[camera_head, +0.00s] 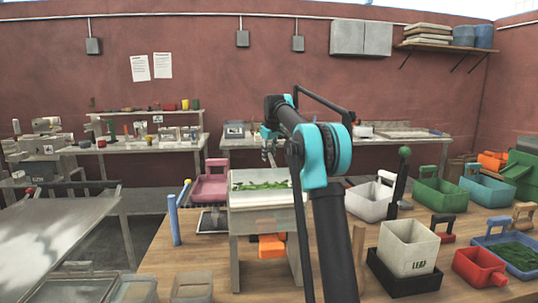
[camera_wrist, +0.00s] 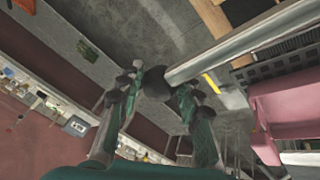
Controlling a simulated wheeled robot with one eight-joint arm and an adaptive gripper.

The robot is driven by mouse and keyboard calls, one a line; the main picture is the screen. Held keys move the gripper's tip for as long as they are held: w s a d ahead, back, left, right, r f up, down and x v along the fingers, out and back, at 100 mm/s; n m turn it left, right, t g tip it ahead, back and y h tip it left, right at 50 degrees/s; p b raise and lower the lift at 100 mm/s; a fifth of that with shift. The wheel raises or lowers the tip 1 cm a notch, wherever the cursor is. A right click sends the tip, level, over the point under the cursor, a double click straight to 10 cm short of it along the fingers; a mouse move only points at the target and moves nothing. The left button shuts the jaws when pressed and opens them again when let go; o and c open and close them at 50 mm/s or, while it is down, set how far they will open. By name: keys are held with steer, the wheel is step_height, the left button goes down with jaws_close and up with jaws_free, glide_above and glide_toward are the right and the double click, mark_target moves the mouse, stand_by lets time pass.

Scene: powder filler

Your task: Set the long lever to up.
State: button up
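In the wrist view, a long pale grey bar (camera_wrist: 225,45) runs in from the upper right. A dark round knob (camera_wrist: 157,83) sits at its lower end; this looks like the long lever. My gripper (camera_wrist: 160,88) is open, with one teal-and-grey finger on each side of the knob; I cannot tell whether either touches it. In the head view my gripper (camera_head: 268,150) is small and dark, beyond the white machine with the green-topped tray (camera_head: 262,188). The bar and knob cannot be made out there. A separate dark lever with a green knob (camera_head: 404,153) stands right of my arm.
A pink hopper-like part (camera_head: 210,186) is left of my gripper; a pink part (camera_wrist: 285,105) also shows at the right in the wrist view. A blue post (camera_head: 174,220) stands at the bench's left. Bins, including a white one (camera_head: 407,243), crowd the right.

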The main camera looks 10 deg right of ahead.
jaws_close()
steer(key=shift+s+r, duration=0.1)
steer(key=shift+r, duration=0.4)
steer(key=r+t, duration=0.1)
steer(key=r, duration=0.1)
steer(key=s+r+t, duration=0.1)
steer(key=r, duration=0.2)
steer(key=s+r+t, duration=0.1)
steer(key=r, duration=0.2)
steer(key=shift+s+t, duration=0.15)
steer(key=shift+t, duration=0.15)
steer(key=s+r+t, duration=0.5)
steer(key=s+r, duration=1.2)
steer(key=s, duration=0.3)
steer(key=shift+s+r+t, duration=0.2)
steer(key=shift+s+t, duration=0.05)
steer(key=shift+t, duration=0.15)
